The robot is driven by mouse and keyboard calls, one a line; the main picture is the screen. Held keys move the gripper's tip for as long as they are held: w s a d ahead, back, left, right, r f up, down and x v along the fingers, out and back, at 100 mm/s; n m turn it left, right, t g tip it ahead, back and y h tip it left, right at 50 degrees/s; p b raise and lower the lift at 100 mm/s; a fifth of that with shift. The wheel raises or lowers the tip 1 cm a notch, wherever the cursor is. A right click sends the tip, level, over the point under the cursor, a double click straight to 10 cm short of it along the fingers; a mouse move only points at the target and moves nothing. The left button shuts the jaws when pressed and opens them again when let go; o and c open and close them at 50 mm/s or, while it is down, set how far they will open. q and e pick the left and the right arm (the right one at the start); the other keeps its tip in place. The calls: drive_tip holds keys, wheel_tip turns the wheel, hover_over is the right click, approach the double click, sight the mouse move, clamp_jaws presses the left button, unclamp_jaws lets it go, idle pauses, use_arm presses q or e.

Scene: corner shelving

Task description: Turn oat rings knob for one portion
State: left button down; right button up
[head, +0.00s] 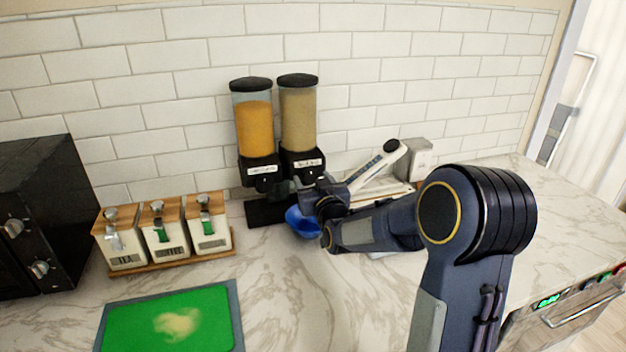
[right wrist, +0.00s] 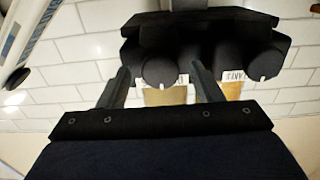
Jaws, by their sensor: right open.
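A double cereal dispenser stands against the tiled wall. Its left canister (head: 254,128) holds orange cereal and its right canister (head: 298,122) holds tan cereal; the labels are too small to read, so I cannot tell which holds oat rings. My right gripper (head: 298,190) is in front of the right canister's base, and its arm hides part of that area. In the right wrist view, which shows the dispenser upside down, the open fingers (right wrist: 158,70) stand either side of the tan canister's round black knob (right wrist: 160,69). Contact is unclear. The other knob (right wrist: 262,66) is beside them. My left gripper is out of view.
A blue bowl (head: 297,221) sits below the dispenser, partly hidden by my right gripper. Canisters on a wooden stand (head: 170,262), a black appliance (head: 42,215) and a green board (head: 170,322) are to the left. A grey box (head: 414,158) stands behind my arm.

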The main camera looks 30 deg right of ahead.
drive_tip(key=shift+c, duration=0.3)
drive_tip(key=c, duration=0.9)
drive_tip(key=shift+f+b, duration=0.15)
drive_tip(key=shift+b, duration=0.55)
drive_tip(key=shift+c, duration=0.2)
drive_tip(key=m+b, duration=0.8)
drive_tip(key=b, duration=0.3)
drive_tip(key=shift+f+m, duration=0.1)
drive_tip(key=shift+m, duration=0.2)
drive_tip(key=m+b, duration=0.3)
drive_tip(key=m, duration=0.1)
drive_tip(key=shift+m+b, duration=0.3)
drive_tip(key=shift+r+m+b, duration=0.15)
drive_tip(key=shift+m+b, duration=0.4)
drive_tip(key=shift+m, duration=0.55)
drive_tip(key=shift+r+m+b, duration=0.1)
drive_tip(key=shift+m+b, duration=0.4)
drive_tip(key=shift+m, duration=0.6)
